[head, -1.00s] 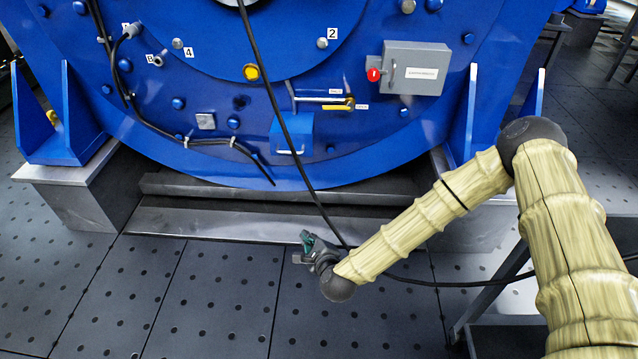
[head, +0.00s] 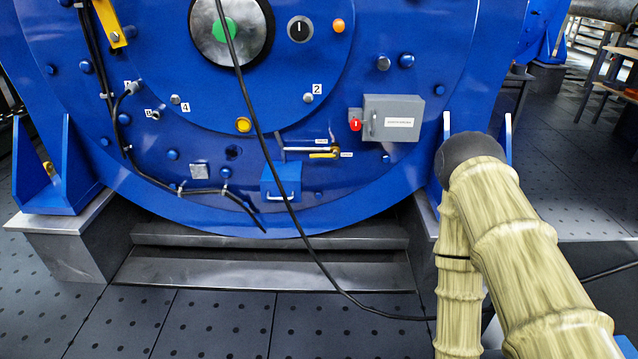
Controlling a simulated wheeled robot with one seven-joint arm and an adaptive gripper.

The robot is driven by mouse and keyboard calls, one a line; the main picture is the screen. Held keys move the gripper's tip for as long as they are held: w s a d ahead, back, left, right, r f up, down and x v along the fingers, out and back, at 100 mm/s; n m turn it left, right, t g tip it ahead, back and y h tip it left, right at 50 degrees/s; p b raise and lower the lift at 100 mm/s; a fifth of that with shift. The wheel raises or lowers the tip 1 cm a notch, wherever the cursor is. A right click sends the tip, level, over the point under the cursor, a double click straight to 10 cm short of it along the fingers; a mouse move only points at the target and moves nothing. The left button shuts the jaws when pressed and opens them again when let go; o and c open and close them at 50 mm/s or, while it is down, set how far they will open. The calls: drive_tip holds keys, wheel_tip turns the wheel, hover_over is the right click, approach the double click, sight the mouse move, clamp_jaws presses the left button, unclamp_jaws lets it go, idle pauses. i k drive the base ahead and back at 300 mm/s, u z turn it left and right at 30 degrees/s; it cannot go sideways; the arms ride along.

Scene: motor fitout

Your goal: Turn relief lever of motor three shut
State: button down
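The motor (head: 340,205) is a large round blue housing straight ahead in the head view. Low on its face is a small yellow-handled lever (head: 323,155), lying about level, beside a grey metal rod (head: 305,149) and brassy fitting. A small white label (head: 321,141) sits above it and another (head: 346,154) to its right. Both are too small to read. I see no number three on the motor. My gripper is out of view; my forearm runs down past the bottom edge, at the right.
A grey box (head: 404,108) with a red knob (head: 355,125) is right of the lever. A blue box with a handle (head: 281,183) is below left. A black cable (head: 262,135) hangs across the face. Open perforated floor (head: 225,325) lies in front of the metal step (head: 265,273).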

sight(334, 154)
drive_tip(key=k, duration=1.1)
drive_tip(key=u, duration=0.6)
drive_tip(key=i, duration=0.7)
drive_tip(key=u, duration=0.65)
drive_tip(key=i, duration=0.75)
drive_tip(key=z, duration=0.7)
drive_tip(key=i, duration=0.75)
drive_tip(key=z, duration=0.6)
